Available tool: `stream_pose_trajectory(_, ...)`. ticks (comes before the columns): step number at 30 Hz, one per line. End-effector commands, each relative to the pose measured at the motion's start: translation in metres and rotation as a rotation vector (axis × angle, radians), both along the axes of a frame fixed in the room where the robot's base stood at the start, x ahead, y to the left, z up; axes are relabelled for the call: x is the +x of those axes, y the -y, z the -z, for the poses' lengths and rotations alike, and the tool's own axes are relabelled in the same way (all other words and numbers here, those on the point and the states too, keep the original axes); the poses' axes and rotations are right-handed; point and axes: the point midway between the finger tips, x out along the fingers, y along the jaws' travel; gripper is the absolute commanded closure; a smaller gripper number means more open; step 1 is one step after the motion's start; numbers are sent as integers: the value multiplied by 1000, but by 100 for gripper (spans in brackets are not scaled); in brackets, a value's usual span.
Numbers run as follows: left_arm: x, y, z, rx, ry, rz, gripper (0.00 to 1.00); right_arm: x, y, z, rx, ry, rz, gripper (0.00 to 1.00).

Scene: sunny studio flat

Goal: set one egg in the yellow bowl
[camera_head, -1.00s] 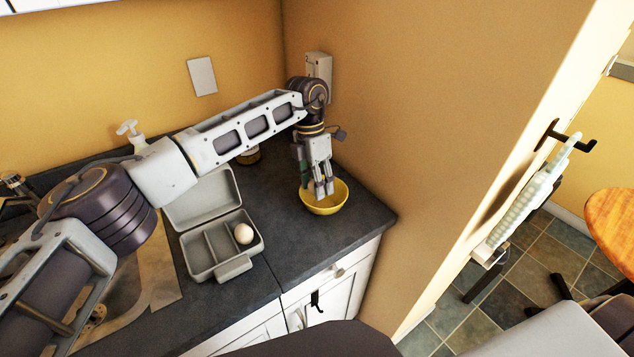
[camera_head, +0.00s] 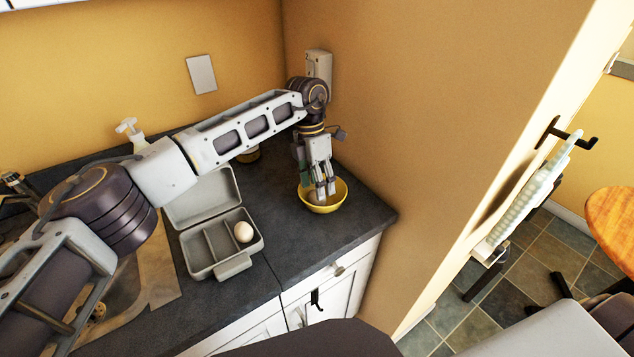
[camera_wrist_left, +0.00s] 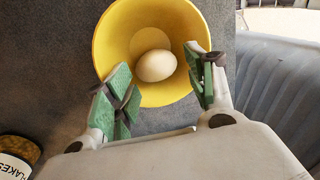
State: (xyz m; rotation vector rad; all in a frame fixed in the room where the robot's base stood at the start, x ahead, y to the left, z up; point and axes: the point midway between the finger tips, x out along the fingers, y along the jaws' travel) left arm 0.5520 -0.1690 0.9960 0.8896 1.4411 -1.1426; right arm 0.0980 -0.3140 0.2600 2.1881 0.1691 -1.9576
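The yellow bowl (camera_head: 334,204) stands on the dark counter near its right end. It fills the upper middle of the left wrist view (camera_wrist_left: 111,40). A white egg (camera_wrist_left: 155,65) lies inside the bowl. My left gripper (camera_head: 319,194) points down over the bowl, its fingertips low at the bowl. In the left wrist view its green-padded fingers (camera_wrist_left: 165,82) are spread, with gaps between them and the egg. Another egg (camera_head: 243,232) sits in the right part of the open grey box (camera_head: 201,274). My right gripper is not in view.
A wall rises close right of the bowl. The sink (camera_head: 122,292) and a white soap dispenser (camera_head: 131,134) are at left. Bare counter lies between box and bowl.

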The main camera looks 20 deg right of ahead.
Motion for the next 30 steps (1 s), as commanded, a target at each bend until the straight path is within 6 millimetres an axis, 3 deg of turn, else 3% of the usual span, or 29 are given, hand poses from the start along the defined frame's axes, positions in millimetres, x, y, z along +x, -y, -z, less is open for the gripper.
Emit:
stream_pose_trajectory(3, 0, 0, 0, 0, 1, -1, 29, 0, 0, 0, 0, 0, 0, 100)
stream_pose_trajectory(17, 2, -1, -4, 1, 2, -1, 29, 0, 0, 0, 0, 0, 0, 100)
stream_pose_trajectory(23, 5, -1, -21, 0, 2, -2, 29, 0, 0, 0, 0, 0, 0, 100)
stream_pose_trajectory(30, 10, -3, -54, 1, 3, -1, 29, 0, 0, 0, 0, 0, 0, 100)
